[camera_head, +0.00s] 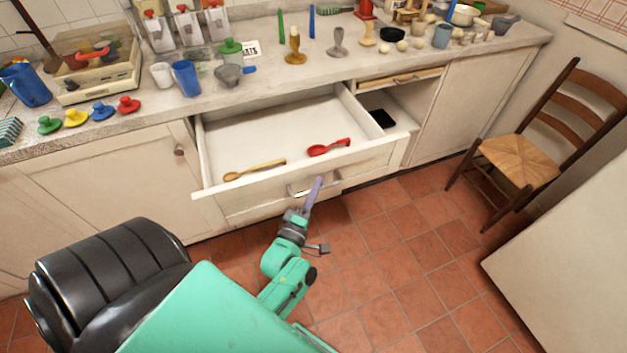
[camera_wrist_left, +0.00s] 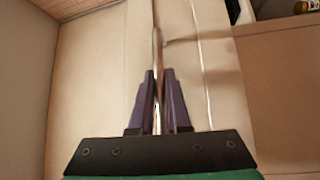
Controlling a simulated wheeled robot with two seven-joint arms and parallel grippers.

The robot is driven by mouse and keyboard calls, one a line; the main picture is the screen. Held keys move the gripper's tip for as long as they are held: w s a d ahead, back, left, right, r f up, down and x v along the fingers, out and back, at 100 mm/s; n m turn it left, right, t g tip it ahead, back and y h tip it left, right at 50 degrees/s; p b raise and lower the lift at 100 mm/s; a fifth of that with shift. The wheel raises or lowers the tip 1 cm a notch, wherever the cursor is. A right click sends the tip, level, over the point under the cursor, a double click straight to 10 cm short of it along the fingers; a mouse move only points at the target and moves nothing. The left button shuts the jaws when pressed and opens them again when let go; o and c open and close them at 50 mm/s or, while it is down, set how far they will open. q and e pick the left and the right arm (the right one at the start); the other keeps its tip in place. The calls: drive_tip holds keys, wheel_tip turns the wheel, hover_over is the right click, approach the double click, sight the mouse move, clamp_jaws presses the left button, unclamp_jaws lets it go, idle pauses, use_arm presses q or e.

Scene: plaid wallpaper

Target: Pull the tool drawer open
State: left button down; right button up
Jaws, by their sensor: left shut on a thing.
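The tool drawer (camera_head: 262,133) stands well open under the counter. A wooden spoon (camera_head: 255,169) and a red spoon (camera_head: 329,147) lie in it near its front. Its metal handle (camera_head: 328,184) is on the drawer front. My left gripper (camera_head: 317,183) is at the handle. In the left wrist view the two purple fingers (camera_wrist_left: 158,100) are closed around the handle bar (camera_wrist_left: 157,45). The fingertips are partly hard to make out in the head view. My right gripper is not in view.
The counter (camera_head: 300,78) above is crowded with cups, coloured knobs and candlesticks. A chair (camera_head: 520,155) stands at the right. An open compartment with a dark object (camera_head: 382,118) is right of the drawer. The tiled floor (camera_head: 400,230) before the drawer is clear.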

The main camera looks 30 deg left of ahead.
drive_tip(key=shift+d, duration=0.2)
use_arm(q)
drive_tip(key=c, duration=0.9)
unclamp_jaws()
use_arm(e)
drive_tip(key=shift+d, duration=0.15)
use_arm(q)
drive_tip(key=b+v, duration=0.1)
drive_tip(key=v, duration=1.3)
drive_tip(key=shift+s+b, duration=0.35)
drive_tip(key=shift+b, duration=0.05)
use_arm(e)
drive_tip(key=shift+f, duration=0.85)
use_arm(q)
drive_tip(key=shift+d, duration=0.1)
